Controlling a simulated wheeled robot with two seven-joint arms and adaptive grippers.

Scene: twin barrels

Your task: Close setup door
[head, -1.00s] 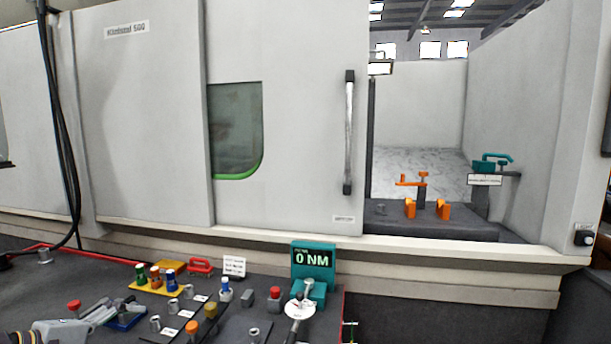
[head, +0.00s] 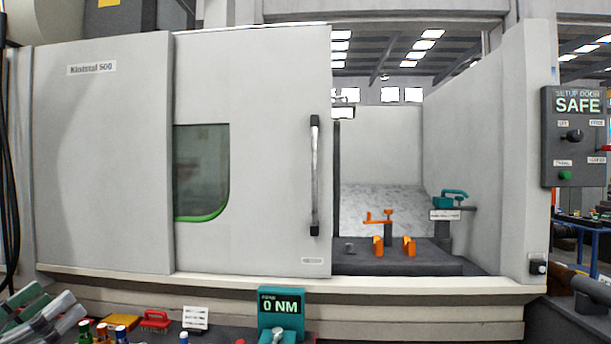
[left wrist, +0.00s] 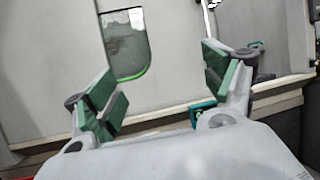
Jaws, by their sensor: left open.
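The setup door (head: 265,90) is a light grey sliding panel with a dark window edged in green. Its vertical handle (head: 314,175) is near its right edge. The door stands open, with a wide opening to its right. In the left wrist view the door's window (left wrist: 126,45) shows between the fingers, and part of the handle (left wrist: 209,15) shows at the top. My left gripper (left wrist: 163,92) is open and empty, facing the door and apart from the handle. In the head view my left gripper (head: 45,312) is at the lower left corner. My right gripper is not in view.
Inside the opening are orange fixtures (head: 378,246) and a teal clamp (head: 452,197). A control panel (head: 574,135) reading "SETUP DOOR SAFE" is at the right. A teal "0 NM" display (head: 281,308) and tools stand below the door.

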